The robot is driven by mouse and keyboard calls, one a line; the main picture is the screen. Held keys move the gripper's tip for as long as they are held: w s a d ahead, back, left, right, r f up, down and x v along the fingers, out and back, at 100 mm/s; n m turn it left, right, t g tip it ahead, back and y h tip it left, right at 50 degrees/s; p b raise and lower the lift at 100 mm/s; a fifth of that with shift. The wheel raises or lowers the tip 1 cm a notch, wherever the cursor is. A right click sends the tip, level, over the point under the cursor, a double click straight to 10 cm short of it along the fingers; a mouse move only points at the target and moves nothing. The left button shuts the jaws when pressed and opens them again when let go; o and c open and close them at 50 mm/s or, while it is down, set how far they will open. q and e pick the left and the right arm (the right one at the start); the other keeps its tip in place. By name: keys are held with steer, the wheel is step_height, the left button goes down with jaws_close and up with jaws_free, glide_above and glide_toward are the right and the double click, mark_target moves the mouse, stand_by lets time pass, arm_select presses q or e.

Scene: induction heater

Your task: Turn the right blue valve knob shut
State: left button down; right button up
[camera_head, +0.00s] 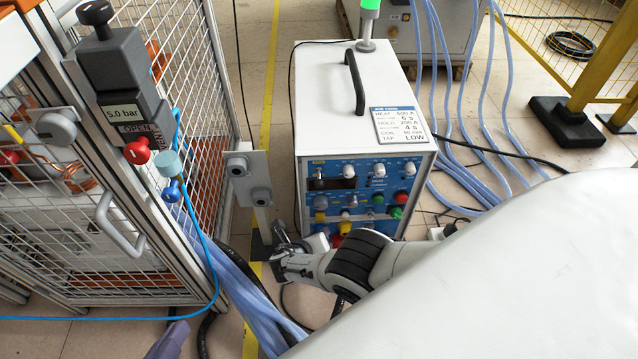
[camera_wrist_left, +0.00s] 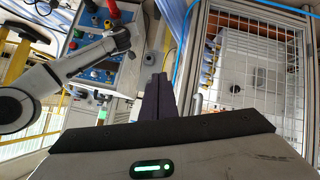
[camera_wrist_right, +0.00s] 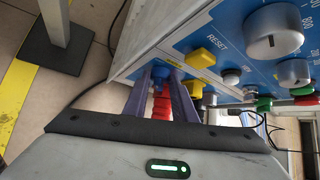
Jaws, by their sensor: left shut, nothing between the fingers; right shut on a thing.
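In the right wrist view my right gripper (camera_wrist_right: 160,75) has its two purple fingers on either side of a blue knob (camera_wrist_right: 160,72) low on the heater's panel. It is shut on this knob; stacked red parts (camera_wrist_right: 161,104) show between the fingers. In the head view my right wrist is in front of the heater (camera_head: 330,95), hiding the panel's lower edge and the knob. I cannot tell the knob's turn angle. My left gripper (camera_head: 168,341) is shut and empty at the bottom of the head view; its fingers also show together in the left wrist view (camera_wrist_left: 158,82).
A mesh cage (camera_head: 120,215) stands at the left, with a red knob (camera_head: 137,152) and another blue knob (camera_head: 172,190) on its post. Pale blue hoses (camera_head: 235,290) run between cage and heater. A grey post (camera_head: 249,180) stands nearby.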

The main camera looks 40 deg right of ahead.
arm_select(q)
steer(key=shift+d+r+h+b, duration=0.3)
steer(key=shift+r+h+b, duration=0.05)
steer(key=shift+r+h, duration=0.05)
arm_select(e)
steer(key=shift+w+h, duration=0.2)
steer(key=shift+h, duration=0.1)
steer(key=shift+r, duration=0.1)
steer(key=shift+a, duration=0.1)
steer(key=o, duration=0.8)
steer(key=shift+c, duration=0.2)
steer(key=shift+s, duration=0.1)
